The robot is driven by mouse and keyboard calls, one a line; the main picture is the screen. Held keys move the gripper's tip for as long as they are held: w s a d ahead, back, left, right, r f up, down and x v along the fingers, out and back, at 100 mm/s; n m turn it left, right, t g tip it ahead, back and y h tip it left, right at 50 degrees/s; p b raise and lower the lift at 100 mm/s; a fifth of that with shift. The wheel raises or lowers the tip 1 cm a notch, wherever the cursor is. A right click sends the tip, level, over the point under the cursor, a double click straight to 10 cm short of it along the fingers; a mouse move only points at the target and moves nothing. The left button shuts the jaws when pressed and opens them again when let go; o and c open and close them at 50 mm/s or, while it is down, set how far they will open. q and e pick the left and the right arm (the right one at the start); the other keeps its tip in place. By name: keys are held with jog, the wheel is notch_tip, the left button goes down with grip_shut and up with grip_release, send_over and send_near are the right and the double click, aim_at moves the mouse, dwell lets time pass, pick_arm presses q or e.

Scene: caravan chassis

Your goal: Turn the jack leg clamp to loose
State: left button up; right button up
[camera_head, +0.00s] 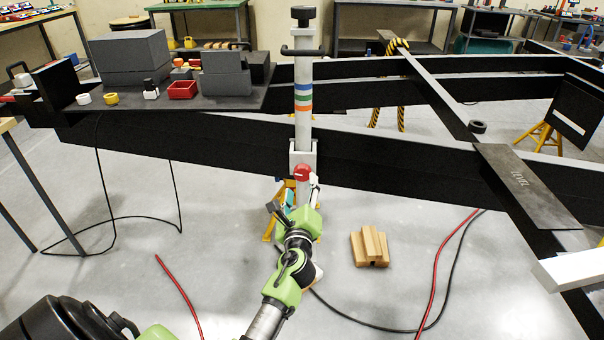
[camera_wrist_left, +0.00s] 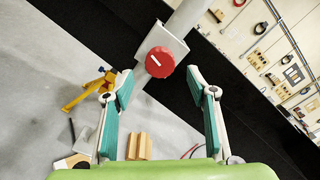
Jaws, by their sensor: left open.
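The jack leg clamp has a round red knob (camera_head: 302,173) with a white line across it, low on the pale bracket of the jack leg. In the left wrist view the red knob (camera_wrist_left: 160,62) shows just past the fingertips, its white line tilted. The jack leg (camera_head: 303,85) is a pale upright post with blue, green and orange bands and a dark handle on top. My left gripper (camera_head: 297,193) is open in front of the knob, just below it. In the left wrist view its teal-padded fingers (camera_wrist_left: 160,88) stand apart with nothing between them.
The black chassis beam (camera_head: 220,139) runs behind the clamp. A dark tray (camera_head: 210,101) with boxes and small parts sits on the left. Wooden blocks (camera_head: 370,246) lie on the floor to the right, near a red cable (camera_head: 434,275). The floor in front is mostly clear.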

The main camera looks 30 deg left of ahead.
aim_at(302, 175)
pick_arm(q)
jog(key=b+x, duration=0.1)
jog(key=x, duration=0.5)
jog(key=shift+w, duration=0.1)
jog(key=shift+w+a, duration=0.35)
jog(key=shift+w, duration=0.15)
pick_arm(e)
jog(key=shift+w+r, duration=0.1)
jog(key=shift+r, duration=2)
pick_arm(q)
jog(key=c, duration=1.1)
pick_arm(e)
jog(key=shift+f, duration=0.1)
